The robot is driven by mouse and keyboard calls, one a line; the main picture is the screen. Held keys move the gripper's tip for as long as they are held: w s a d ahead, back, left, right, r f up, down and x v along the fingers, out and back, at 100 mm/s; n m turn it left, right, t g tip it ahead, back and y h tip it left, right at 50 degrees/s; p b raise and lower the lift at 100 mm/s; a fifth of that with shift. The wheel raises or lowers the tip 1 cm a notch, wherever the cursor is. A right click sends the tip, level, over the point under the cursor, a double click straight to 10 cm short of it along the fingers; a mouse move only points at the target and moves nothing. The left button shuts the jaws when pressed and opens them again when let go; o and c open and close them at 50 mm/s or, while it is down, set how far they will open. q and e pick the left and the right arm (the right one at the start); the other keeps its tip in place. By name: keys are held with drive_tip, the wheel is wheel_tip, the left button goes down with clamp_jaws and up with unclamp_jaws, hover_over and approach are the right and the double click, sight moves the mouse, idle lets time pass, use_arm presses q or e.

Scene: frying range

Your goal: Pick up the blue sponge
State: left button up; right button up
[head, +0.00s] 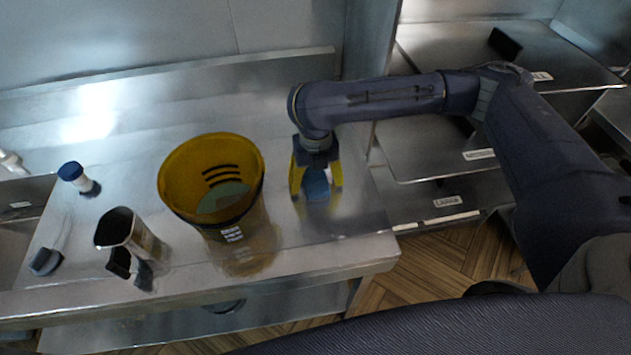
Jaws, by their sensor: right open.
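The blue sponge (317,185) is at the right end of the steel counter in the head view. My right gripper (316,192) reaches down over it from above, with one yellow finger on each side of it. The fingers are open, and I cannot tell whether either touches the sponge. The gripper hides the upper part of the sponge. My left gripper is not in view.
A yellow bucket (178,190) stands left of the sponge on the steel counter (330,245). A metal pitcher (138,237), a blue-capped shaker (75,176) and a dark-grey object (46,261) are farther left. Labelled steel shelves (430,150) stand to the right.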

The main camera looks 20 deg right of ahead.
drive_tip(key=shift+c, duration=0.2)
drive_tip(key=c, duration=1)
drive_tip(key=shift+r, duration=0.1)
